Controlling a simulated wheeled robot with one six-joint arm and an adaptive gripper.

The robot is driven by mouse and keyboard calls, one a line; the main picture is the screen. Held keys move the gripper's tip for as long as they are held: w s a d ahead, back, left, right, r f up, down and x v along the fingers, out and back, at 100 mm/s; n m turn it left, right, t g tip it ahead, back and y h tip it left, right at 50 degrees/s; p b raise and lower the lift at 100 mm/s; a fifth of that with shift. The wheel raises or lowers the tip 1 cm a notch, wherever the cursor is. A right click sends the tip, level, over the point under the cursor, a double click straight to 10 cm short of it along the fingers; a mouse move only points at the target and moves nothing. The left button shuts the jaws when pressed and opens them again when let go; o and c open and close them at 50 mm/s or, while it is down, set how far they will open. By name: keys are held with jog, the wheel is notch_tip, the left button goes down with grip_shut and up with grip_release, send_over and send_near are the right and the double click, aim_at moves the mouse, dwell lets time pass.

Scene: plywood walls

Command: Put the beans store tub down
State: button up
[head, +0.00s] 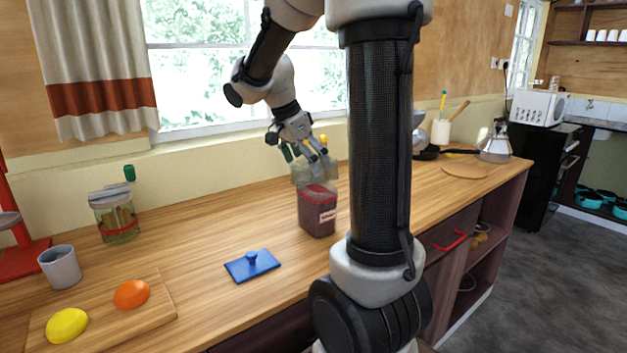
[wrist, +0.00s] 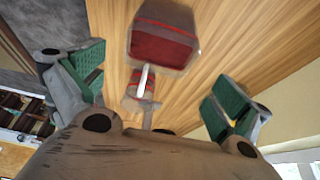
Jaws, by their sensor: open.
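The beans store tub (head: 318,216) is a see-through tub with dark red contents and a pale label. It stands upright on the wooden counter (head: 215,225), near its middle. In the wrist view its top (wrist: 162,45) shows between and beyond my fingers. My gripper (head: 306,153) is above the tub, with its green-padded fingers spread apart. In the wrist view my gripper (wrist: 157,90) is open with nothing between the pads. The tub appears apart from both fingers. My arm hides part of the counter to the right.
A blue lid (head: 252,266) with a knob lies in front of the tub. Left are a glass jar (head: 118,222), a grey cup (head: 60,267) and a board (head: 150,318) with yellow and orange items. A kettle (head: 494,146) and round board (head: 464,171) are far right.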

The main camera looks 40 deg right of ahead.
jog(key=s+a+n+t+y, duration=0.4)
jog(key=s+a+n, duration=0.8)
jog(key=s+n, duration=0.5)
jog(key=shift+s+a+r+n+t+y, duration=0.25)
jog(key=shift+r+n, duration=0.2)
jog(key=shift+n, duration=0.35)
